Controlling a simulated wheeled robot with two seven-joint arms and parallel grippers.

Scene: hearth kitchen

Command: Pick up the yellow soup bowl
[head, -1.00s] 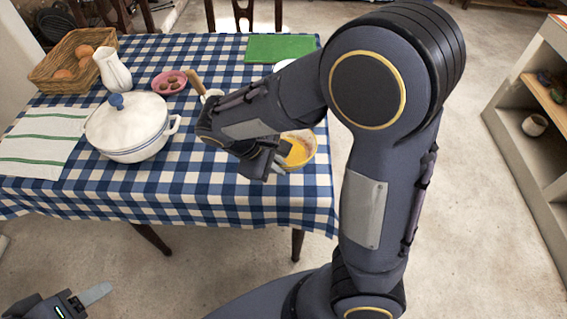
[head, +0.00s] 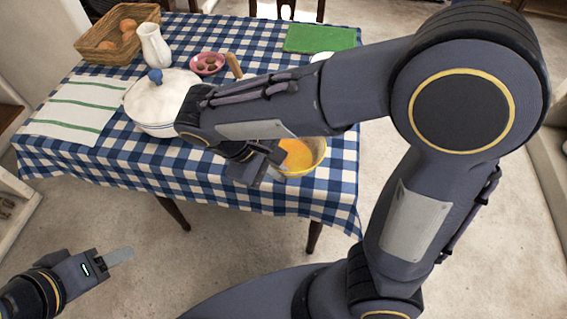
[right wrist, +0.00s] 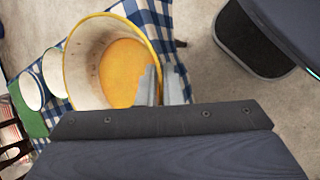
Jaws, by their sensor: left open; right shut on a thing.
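The yellow soup bowl (head: 304,156), holding orange soup, is at the front right part of the checked table in the head view. In the right wrist view the bowl (right wrist: 82,75) shows large, with a yellow rim and pale inside. My right gripper (right wrist: 157,88) is shut on the bowl's near wall, one finger seen against the inside. In the head view my right gripper (head: 268,170) partly covers the bowl's left side. Whether the bowl touches the table is unclear. My left gripper (head: 112,260) is open and empty, low at the left, away from the table.
A white lidded pot (head: 150,112) stands left of my right forearm. Floor is clear in front of the table.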

